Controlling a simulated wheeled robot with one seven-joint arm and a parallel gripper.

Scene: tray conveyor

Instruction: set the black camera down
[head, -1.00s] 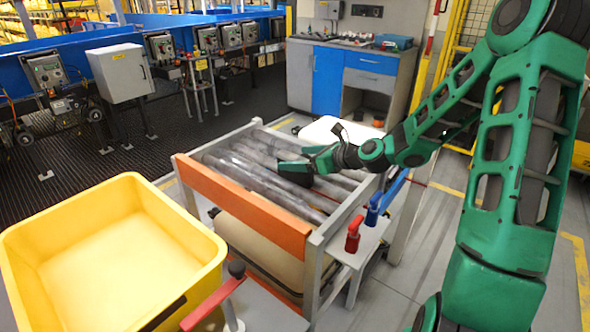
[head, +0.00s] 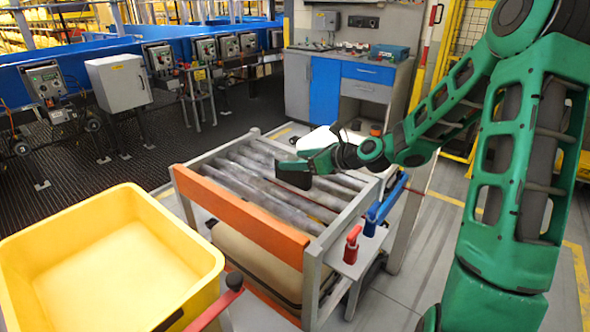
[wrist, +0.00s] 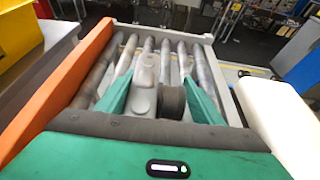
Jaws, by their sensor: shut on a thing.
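My gripper (head: 305,160) reaches in from the right over the grey rollers of the conveyor (head: 235,205). In the wrist view, the two green fingers of my gripper (wrist: 158,80) stand apart with a dark rounded part of the black camera (wrist: 172,102) between them. A paler grey rounded shape (wrist: 145,72) lies beside that dark part, and I cannot tell whether it belongs to the camera. In the head view the held camera (head: 293,174) is a small dark shape under the fingers. I cannot tell whether it touches the rollers.
An orange board (head: 243,213) edges the conveyor's near side. A yellow tub (head: 110,255) stands at the left front. Red (head: 352,245) and blue (head: 371,218) handles are on the conveyor's right side. A white container (head: 325,138) is behind it. Several rollers are bare.

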